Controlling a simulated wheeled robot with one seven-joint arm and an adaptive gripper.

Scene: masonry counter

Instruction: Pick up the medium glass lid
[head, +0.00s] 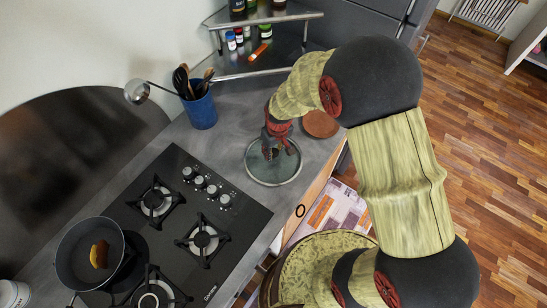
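The glass lid (273,174) is round and see-through with a pale rim. It lies flat on the grey counter, right of the stove. My gripper (273,152) points down over the middle of the lid, with its red and dark fingers close to the dark knob. The fingers hide most of the knob. I cannot tell whether they touch it or are closed around it. The lid appears to rest on the counter.
A gas stove (232,237) with a frying pan (75,270) is at left. A blue utensil crock (202,113) stands behind. A brown round board (320,124) lies right of the lid, near the counter edge. A corner shelf (270,69) holds bottles.

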